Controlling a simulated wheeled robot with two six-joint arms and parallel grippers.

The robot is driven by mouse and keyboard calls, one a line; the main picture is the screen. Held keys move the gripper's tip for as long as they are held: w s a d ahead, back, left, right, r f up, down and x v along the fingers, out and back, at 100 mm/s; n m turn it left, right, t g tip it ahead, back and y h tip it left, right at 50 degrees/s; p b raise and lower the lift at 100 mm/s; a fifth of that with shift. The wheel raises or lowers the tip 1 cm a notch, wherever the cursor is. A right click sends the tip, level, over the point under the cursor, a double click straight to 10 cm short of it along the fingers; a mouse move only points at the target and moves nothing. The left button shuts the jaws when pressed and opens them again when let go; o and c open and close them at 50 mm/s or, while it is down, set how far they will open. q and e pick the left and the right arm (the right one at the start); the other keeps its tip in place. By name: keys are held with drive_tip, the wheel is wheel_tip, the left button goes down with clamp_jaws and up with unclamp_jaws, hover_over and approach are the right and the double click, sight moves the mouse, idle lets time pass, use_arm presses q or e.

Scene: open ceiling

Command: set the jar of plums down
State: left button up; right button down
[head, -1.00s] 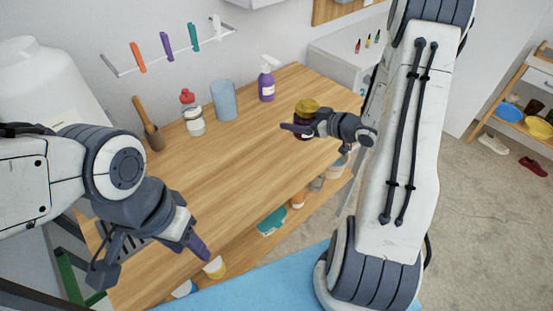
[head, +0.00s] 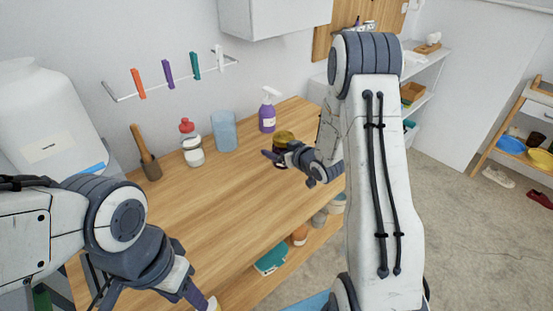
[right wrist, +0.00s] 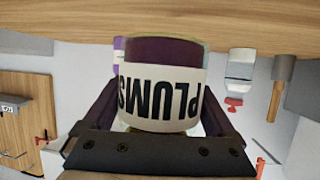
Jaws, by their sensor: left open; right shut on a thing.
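The jar of plums (head: 283,136) has a gold lid and dark contents. It is upright over the far right part of the wooden table, in front of the purple spray bottle. My right gripper (head: 279,157) is shut around it. In the right wrist view the jar (right wrist: 160,85) sits between both fingers, its white PLUMS label upside down in the picture. I cannot tell whether its base touches the tabletop (head: 215,190). My left gripper (head: 153,298) is open and empty at the table's near left, partly cut off by the lower edge.
The middle of the tabletop is clear.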

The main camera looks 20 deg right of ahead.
drive_tip(key=shift+w+a+f, duration=0.25)
drive_tip(key=shift+f, duration=1.85)
drive_tip(key=shift+f, duration=0.2)
unclamp_jaws()
drive_tip(key=shift+r, duration=0.1)
